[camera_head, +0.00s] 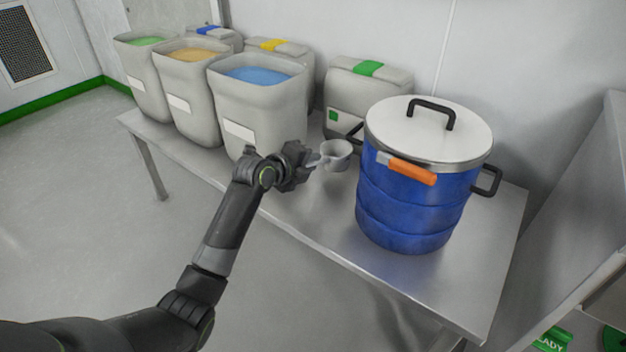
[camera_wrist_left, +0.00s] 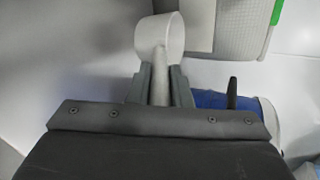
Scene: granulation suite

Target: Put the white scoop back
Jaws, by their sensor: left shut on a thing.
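The white scoop (camera_head: 336,156) is held by my left gripper (camera_head: 307,164), above the metal table between the blue-filled bin and the blue drum. In the left wrist view the scoop's round cup (camera_wrist_left: 160,36) points away from the gripper, and the fingers (camera_wrist_left: 160,88) are shut on its handle. My right gripper is in neither view.
Open bins with green (camera_head: 140,75), orange (camera_head: 188,95) and blue (camera_head: 262,110) contents stand at left. A green-latched container (camera_head: 345,90) stands behind.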

